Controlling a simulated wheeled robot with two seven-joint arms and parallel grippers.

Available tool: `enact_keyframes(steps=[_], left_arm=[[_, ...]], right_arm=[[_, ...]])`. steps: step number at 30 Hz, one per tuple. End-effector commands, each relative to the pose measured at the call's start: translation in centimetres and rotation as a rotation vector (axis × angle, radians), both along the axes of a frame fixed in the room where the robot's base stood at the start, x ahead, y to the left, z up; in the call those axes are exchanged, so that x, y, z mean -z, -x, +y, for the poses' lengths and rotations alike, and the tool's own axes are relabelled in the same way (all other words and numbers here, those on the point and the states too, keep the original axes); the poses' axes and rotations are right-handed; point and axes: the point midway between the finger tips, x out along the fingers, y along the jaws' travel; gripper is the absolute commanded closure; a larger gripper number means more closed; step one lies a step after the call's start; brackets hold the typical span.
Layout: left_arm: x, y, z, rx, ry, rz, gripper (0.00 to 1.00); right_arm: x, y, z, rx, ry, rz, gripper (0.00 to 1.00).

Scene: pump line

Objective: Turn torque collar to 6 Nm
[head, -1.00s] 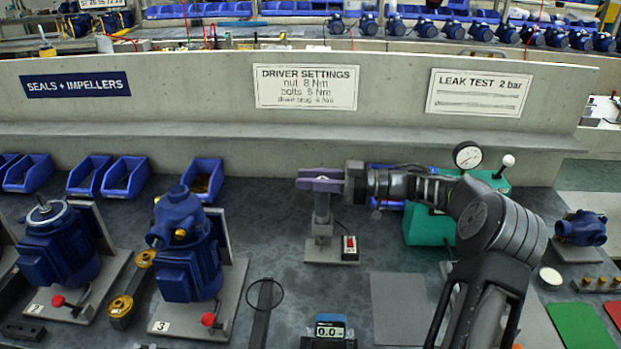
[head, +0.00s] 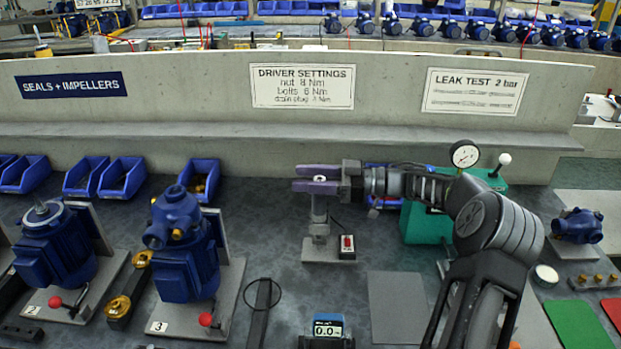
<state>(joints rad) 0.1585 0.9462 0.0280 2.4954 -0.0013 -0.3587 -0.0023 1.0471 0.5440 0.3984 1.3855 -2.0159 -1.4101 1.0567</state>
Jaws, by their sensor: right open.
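A grey upright driver (head: 319,208) stands in a small grey stand (head: 318,251) in the middle of the bench. My right gripper (head: 316,180) reaches in from the right at the driver's top, its purple fingers open and pointing left. The fingers cover the driver's upper end, so I cannot make out the torque collar or its setting, nor whether a finger touches it. A blue-framed meter (head: 328,329) at the front edge reads 0.0. The driver settings sign (head: 303,86) lists nut 8 Nm and bolts 6 Nm. My left gripper is not in view.
A red-button switch box (head: 347,247) sits right of the stand. Blue pumps (head: 184,250) on numbered plates stand at the left. A green leak-test unit (head: 425,224) with a gauge (head: 464,154) is behind my right arm. A grey mat (head: 397,307) lies clear in front.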

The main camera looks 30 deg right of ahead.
Motion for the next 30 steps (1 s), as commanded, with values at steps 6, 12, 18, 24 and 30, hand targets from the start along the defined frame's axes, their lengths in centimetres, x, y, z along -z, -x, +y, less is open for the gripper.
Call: enact_keyframes(steps=[6, 12, 18, 24, 30], left_arm=[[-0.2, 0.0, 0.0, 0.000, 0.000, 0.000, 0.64], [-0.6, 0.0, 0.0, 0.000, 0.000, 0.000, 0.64], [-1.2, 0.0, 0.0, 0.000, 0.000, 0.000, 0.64], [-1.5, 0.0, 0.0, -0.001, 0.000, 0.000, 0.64], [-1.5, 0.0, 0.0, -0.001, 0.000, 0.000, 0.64]], right_arm=[[0.1, 0.6, -0.8, 0.001, -0.002, 0.002, 0.53], [0.0, 2.1, -2.7, 0.005, -0.003, 0.000, 0.53], [-0.1, 3.8, -4.8, 0.004, -0.004, 0.000, 0.53], [0.0, 4.8, -5.9, 0.001, -0.001, 0.000, 0.53], [0.0, 5.0, -6.1, 0.000, 0.001, -0.001, 0.53]])
